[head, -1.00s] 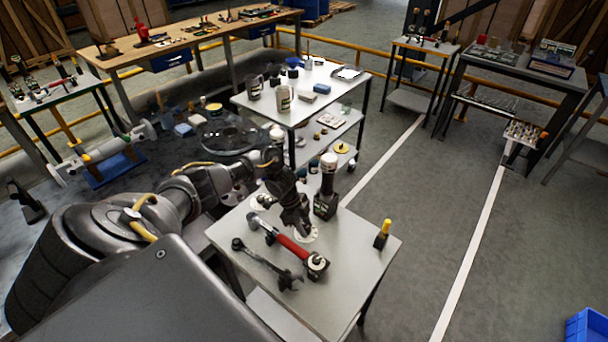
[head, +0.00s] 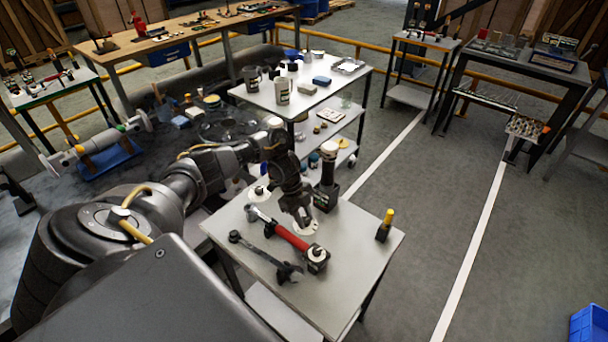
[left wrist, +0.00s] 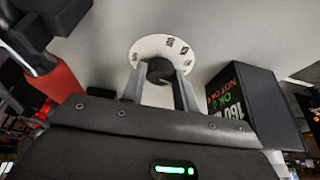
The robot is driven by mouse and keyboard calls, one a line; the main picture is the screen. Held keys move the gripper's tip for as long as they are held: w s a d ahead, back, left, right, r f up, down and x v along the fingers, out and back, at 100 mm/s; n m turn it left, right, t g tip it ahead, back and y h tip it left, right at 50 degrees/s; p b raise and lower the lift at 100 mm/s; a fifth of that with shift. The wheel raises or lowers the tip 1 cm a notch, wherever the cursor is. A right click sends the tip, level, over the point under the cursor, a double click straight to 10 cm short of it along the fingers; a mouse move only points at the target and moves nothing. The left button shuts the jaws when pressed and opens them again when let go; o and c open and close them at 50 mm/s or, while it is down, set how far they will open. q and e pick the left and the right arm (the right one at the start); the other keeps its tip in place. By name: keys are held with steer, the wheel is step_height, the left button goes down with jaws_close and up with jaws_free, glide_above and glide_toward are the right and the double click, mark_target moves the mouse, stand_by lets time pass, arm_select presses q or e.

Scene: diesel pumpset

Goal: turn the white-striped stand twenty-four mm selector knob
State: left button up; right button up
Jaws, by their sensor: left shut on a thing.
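My left gripper (head: 302,221) points down at the grey table (head: 352,262). In the left wrist view its two fingers (left wrist: 160,90) are closed on a dark round knob (left wrist: 160,69). The knob sits in the middle of a white round dial (left wrist: 148,47) with dark printed marks. The dial also shows in the head view (head: 307,231), partly covered by the gripper. No white stripe can be made out on the knob. My right gripper is not in view.
A black block (left wrist: 240,95) with green and red lettering stands close right of the fingers. A red-handled wrench (head: 290,237) lies close on the other side. Another white dial (head: 259,194) and a yellow-topped item (head: 387,218) are on the same table.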

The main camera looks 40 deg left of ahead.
arm_select(q)
steer(key=shift+f, duration=0.1)
steer(key=o, duration=1)
steer(key=shift+a+r, duration=0.2)
steer(key=shift+r, duration=0.3)
steer(key=v, duration=0.9)
steer(key=shift+a+r, duration=0.15)
steer(key=shift+r, duration=0.2)
